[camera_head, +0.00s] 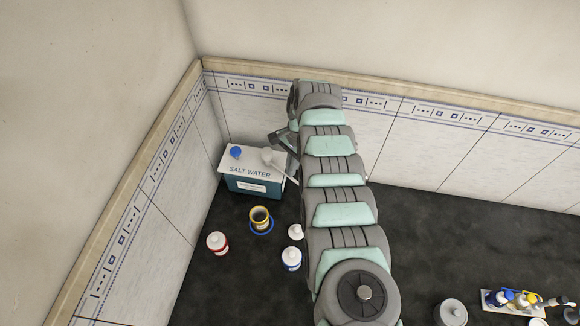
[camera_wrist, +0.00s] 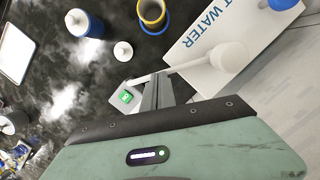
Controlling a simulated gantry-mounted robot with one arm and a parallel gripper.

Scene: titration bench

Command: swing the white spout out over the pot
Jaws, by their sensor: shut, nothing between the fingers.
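The white spout (camera_head: 281,170) sits on top of the salt water tank (camera_head: 249,173) and points toward the lower right, away from the pot, in the head view. In the wrist view the spout (camera_wrist: 190,68) runs from its round knob to a tip just beyond my fingers. My gripper (camera_wrist: 157,80) is shut and empty, its fingertips right beside the spout; I cannot tell whether they touch. The yellow pot (camera_head: 260,215) stands on a blue saucer (camera_head: 261,230) in front of the tank. My arm hides most of the gripper in the head view.
A red-marked bottle (camera_head: 216,243), a small white piece (camera_head: 296,232) and a blue-marked bottle (camera_head: 291,259) stand around the pot. A blue cap (camera_head: 236,152) is on the tank's left top. A rack of bottles (camera_head: 515,301) stands far right. Tiled walls close the back and left.

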